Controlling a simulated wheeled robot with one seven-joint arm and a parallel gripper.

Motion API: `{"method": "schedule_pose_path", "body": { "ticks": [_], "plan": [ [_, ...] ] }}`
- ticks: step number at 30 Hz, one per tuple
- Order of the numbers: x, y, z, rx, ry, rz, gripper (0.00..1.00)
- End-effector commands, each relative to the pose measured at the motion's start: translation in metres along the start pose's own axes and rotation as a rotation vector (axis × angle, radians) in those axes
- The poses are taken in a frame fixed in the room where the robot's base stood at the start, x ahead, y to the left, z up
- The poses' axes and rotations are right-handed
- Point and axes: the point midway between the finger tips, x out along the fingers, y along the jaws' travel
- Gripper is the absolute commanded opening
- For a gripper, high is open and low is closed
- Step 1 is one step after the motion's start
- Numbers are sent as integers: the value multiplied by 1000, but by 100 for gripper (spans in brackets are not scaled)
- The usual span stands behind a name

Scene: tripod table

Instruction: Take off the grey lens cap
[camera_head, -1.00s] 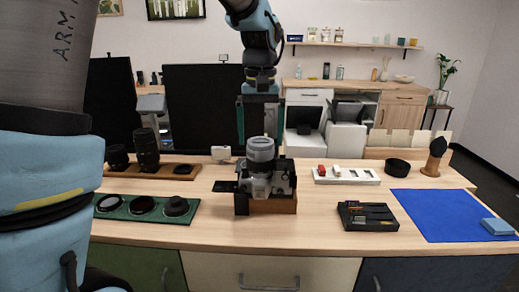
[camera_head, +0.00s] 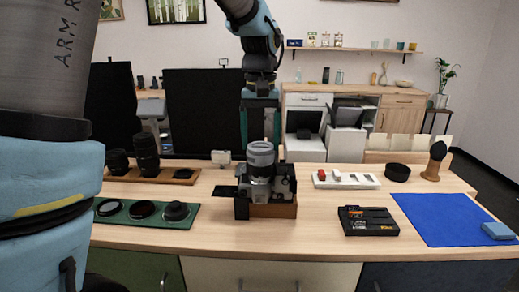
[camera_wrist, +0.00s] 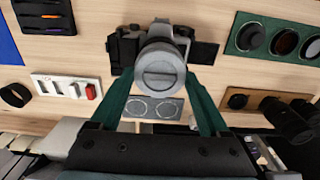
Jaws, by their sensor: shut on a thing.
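The grey lens cap (camera_wrist: 158,74) is a round disc with a bar across its face, on the upturned lens (camera_head: 261,170) of a silver and black camera (camera_wrist: 127,48). It also shows on top of the lens in the head view (camera_head: 261,148). The camera rests on a brown wooden block (camera_head: 275,210). My gripper (camera_wrist: 161,76) has its green fingers on both sides of the cap and is shut on it; the head view shows the gripper (camera_head: 260,143) from the front. The cap sits at the lens front; I see no gap between them.
A green tray (camera_head: 130,220) with round filters lies left, and a wooden board (camera_head: 160,178) with lenses behind it. A white tray (camera_head: 365,184), a black tool tray (camera_head: 348,230) and a blue mat (camera_head: 440,235) are right. Bare table lies between camera and tool tray.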

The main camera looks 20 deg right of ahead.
Motion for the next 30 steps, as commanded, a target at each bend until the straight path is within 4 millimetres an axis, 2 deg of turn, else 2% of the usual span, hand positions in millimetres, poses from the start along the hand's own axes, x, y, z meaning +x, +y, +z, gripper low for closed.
{"method": "schedule_pose_path", "body": {
  "ticks": [30],
  "plan": [
    [-12, 0, 0, 0, 0, 0, 17]
  ]
}}
